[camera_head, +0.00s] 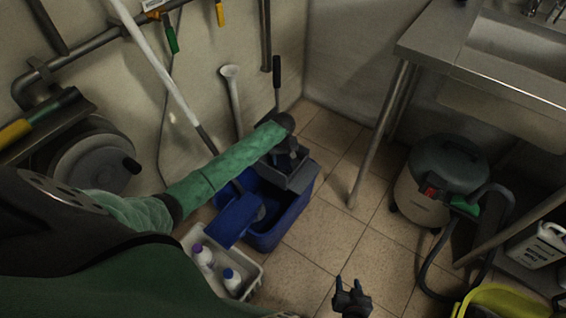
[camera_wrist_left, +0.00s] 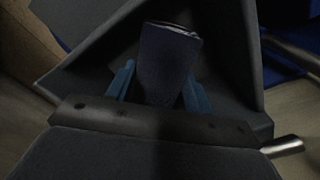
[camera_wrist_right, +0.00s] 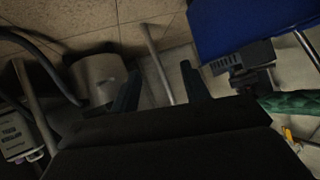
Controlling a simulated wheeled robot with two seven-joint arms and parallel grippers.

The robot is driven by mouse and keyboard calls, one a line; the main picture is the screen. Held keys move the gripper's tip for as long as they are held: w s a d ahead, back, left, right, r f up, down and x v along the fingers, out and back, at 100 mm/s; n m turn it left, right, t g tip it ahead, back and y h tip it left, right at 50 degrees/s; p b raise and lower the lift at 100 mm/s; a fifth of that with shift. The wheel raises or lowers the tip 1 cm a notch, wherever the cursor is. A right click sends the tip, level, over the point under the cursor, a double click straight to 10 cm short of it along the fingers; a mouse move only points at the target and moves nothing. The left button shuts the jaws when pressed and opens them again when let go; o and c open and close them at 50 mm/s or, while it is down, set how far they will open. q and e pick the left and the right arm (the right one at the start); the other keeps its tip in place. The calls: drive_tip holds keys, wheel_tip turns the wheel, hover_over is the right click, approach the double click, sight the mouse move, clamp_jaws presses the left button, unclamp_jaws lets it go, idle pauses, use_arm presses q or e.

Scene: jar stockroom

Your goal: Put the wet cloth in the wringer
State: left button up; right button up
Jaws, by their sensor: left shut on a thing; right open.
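The wringer (camera_head: 297,180) is a dark grey hopper on the blue bucket (camera_head: 275,237) in the head view. My left gripper (camera_head: 291,158) points down over the wringer. In the left wrist view my left gripper (camera_wrist_left: 160,88) is shut on a dark blue cloth (camera_wrist_left: 168,62). The cloth is between the blue fingers, with the wringer's grey sloping walls (camera_wrist_left: 228,50) around it. I cannot tell whether it touches them. My right gripper (camera_head: 352,290) is open and empty above the floor at the bottom of the head view; its fingers (camera_wrist_right: 162,88) stand apart in the right wrist view.
A white crate with bottles (camera_head: 245,285) stands in front of the bucket. A vacuum cleaner (camera_head: 440,180) with a hose stands at the right, near the metal sink table (camera_head: 440,55). A yellow bucket (camera_head: 500,300) is at the bottom right. Tiled floor between them is clear.

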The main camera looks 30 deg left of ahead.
use_arm(q)
wheel_tip(320, 180, down, 2)
drive_tip(key=shift+f, duration=0.15)
use_arm(e)
drive_tip(key=shift+t, duration=0.8)
drive_tip(key=w+r, duration=0.1)
drive_tip(key=r, duration=0.1)
drive_tip(key=w+r, duration=0.1)
drive_tip(key=r, duration=0.1)
drive_tip(key=shift+w+a, duration=0.15)
drive_tip(key=shift+w, duration=0.2)
use_arm(q)
drive_tip(key=shift+f, duration=0.1)
use_arm(e)
drive_tip(key=shift+s+f, duration=0.25)
drive_tip(key=shift+f, duration=0.2)
use_arm(q)
drive_tip(key=o, duration=0.9)
drive_tip(key=shift+o, duration=0.7)
use_arm(e)
drive_tip(key=shift+s+f+g, duration=0.3)
drive_tip(key=shift+s+f, duration=0.15)
drive_tip(key=shift+s, duration=0.1)
drive_tip(key=shift+w, duration=0.1)
